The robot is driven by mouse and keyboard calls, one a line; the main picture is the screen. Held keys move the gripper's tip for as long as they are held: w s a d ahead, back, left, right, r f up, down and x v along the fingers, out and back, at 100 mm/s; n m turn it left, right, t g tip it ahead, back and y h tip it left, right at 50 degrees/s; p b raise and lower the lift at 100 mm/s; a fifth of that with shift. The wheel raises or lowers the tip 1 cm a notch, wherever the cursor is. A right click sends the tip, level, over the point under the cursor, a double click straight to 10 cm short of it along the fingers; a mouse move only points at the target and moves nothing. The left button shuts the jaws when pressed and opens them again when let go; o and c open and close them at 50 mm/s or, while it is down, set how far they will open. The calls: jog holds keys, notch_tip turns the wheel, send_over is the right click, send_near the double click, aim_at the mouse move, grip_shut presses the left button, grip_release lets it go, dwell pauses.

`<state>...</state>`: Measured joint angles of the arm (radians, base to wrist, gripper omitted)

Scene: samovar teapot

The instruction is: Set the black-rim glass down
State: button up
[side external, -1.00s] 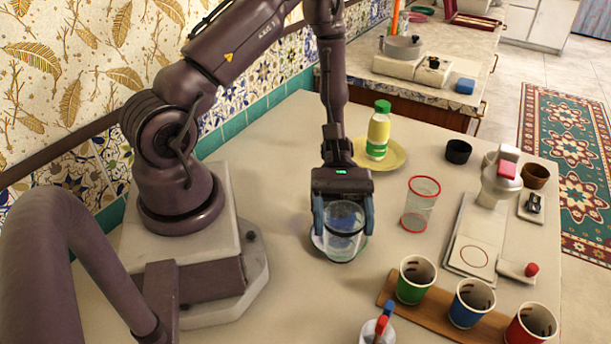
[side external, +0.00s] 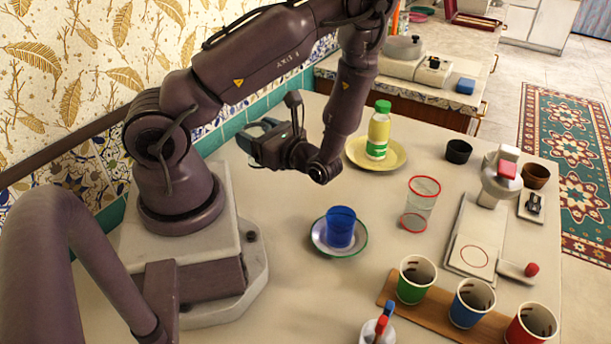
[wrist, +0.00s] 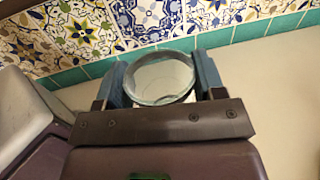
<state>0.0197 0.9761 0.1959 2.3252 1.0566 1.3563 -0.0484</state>
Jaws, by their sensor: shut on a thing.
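The black-rim glass (wrist: 165,78) is clear with a dark rim. In the wrist view it sits between the two blue fingers of my gripper (side external: 256,130), which is shut on it. In the side view my gripper is tipped sideways above the table, fingers pointing left toward the tiled wall. The glass is hard to make out there. A blue cup (side external: 341,228) stands upright on a green-rimmed saucer (side external: 319,246), below and to the right of my gripper.
A red-rimmed clear glass (side external: 421,205) stands right of the saucer. A yellow plate (side external: 397,160) holds a green-capped bottle (side external: 378,138). A wooden board (side external: 392,291) with several cups is at the front right. The tiled wall (side external: 237,115) is close to my gripper.

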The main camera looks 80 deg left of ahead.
jog(key=w+a+m+t+y, duration=0.2)
jog(key=w+a+m+t, duration=0.2)
jog(key=w+m+t, duration=1.05)
jog(key=shift+s+d+f+n+t, duration=0.1)
jog(key=shift+s+f+n+t, duration=0.45)
jog(key=shift+f, duration=0.9)
jog(key=shift+s+f+n+t, duration=0.35)
jog(key=shift+s+f+t, duration=0.25)
jog(key=shift+f, duration=0.85)
jog(key=shift+s+d+f+n+t, duration=0.1)
jog(key=shift+s+f+n+t, duration=0.45)
jog(key=shift+f, duration=0.9)
jog(key=shift+s+f, duration=0.1)
jog(key=shift+f, duration=0.05)
jog(key=o, duration=1)
jog(key=shift+c, duration=0.2)
